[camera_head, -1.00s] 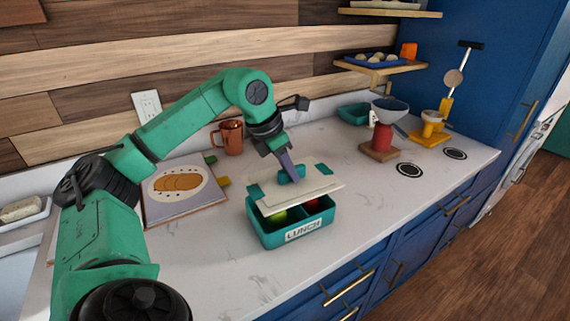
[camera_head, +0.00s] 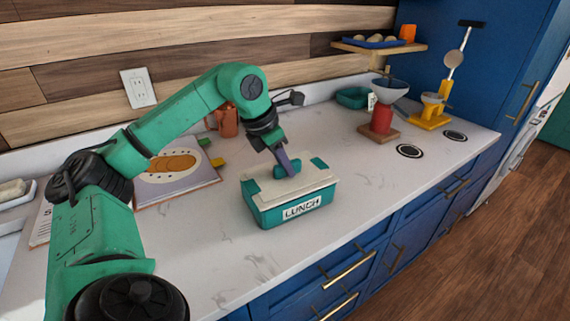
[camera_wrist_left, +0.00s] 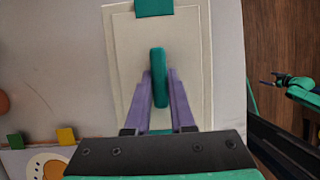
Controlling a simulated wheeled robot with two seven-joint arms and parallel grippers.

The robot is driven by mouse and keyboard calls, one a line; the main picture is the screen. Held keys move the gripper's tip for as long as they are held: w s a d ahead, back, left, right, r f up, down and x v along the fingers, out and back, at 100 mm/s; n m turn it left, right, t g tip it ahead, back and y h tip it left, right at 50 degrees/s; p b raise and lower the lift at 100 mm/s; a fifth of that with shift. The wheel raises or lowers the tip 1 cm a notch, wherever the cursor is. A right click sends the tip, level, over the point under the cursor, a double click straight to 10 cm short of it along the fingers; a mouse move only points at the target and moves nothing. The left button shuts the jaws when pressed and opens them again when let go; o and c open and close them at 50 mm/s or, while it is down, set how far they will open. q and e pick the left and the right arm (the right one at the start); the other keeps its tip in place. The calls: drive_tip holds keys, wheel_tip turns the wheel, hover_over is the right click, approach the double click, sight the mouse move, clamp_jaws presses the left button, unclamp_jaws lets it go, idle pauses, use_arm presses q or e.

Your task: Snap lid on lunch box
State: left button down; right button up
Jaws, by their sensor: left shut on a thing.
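The teal lunch box (camera_head: 262,216) with a "LUNCH" label stands on the white counter. The cream lid (camera_head: 313,177), with teal end clips and a teal handle, lies over the box top and covers its inside. I cannot tell whether the clips are snapped down. My left gripper (camera_head: 288,170) is shut on the lid's handle. In the left wrist view the purple fingers of the gripper (camera_wrist_left: 160,98) sit on both sides of the teal handle (camera_wrist_left: 159,65), above the cream lid (camera_wrist_left: 122,60). My right gripper does not show in the head view.
The counter right of the box is clear.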

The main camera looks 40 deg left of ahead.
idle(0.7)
use_arm(q)
drive_tip(key=shift+f, duration=0.15)
idle(0.4)
idle(0.5)
drive_tip(key=shift+c, duration=1)
unclamp_jaws()
wheel_tip(320, 180, up, 7)
drive_tip(key=p, duration=0.7)
drive_tip(key=shift+c, duration=0.4)
